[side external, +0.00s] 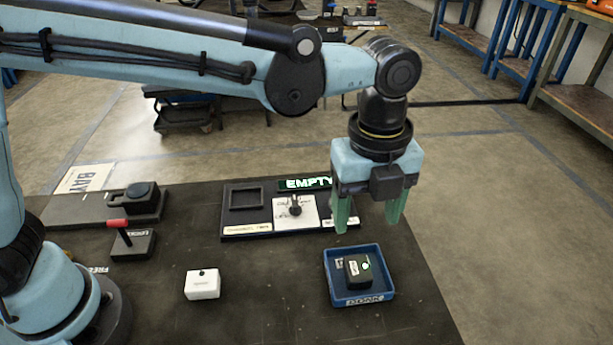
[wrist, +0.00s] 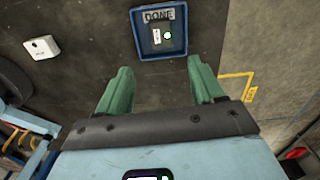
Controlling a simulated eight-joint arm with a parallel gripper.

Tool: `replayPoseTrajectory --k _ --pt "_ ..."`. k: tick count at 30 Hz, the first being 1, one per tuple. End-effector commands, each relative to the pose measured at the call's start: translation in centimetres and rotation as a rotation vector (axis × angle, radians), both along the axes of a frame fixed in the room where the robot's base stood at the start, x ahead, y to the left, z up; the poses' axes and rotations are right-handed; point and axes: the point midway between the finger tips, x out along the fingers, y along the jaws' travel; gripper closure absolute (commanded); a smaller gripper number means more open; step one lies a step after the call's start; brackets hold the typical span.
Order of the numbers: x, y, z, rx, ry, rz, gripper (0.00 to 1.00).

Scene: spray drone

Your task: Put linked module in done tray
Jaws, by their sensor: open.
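The black module (side external: 358,269) with a lit green light lies inside the blue done tray (side external: 386,296). In the wrist view the module (wrist: 173,41) sits within the walls of the tray (wrist: 140,42), whose label reads DONE. My gripper (side external: 370,226) is open and empty, with its green fingers pointing down. It hangs above the tray, toward its back side, apart from the module. The wrist view shows both fingers (wrist: 162,78) spread with nothing between them.
A white box (side external: 202,284) lies on the dark table left of the tray. A panel (side external: 246,230) with a lit EMPTY sign stands behind. A red-handled lever (side external: 131,242) and a black device (side external: 135,200) are at left. The table's right edge is close to the tray.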

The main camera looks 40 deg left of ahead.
Motion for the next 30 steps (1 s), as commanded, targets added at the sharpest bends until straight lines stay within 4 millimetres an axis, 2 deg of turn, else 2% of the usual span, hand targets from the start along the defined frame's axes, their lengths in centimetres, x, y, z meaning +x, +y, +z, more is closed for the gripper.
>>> replayPoseTrajectory --k 5,8,13,18,24,30 --pt "0.7 5.4 1.6 -0.064 -0.065 0.352 0.33" --pt "0.7 9.4 2.4 -0.125 -0.114 0.631 0.33" --pt "-0.3 15.7 2.8 -0.25 -0.186 1.102 0.33" --pt "-2.2 21.3 2.2 -0.405 -0.245 1.559 0.33" --pt "-4.5 25.9 0.7 -0.595 -0.288 1.988 0.33" --pt "-5.5 27.7 -0.3 -0.702 -0.3 2.183 0.33"
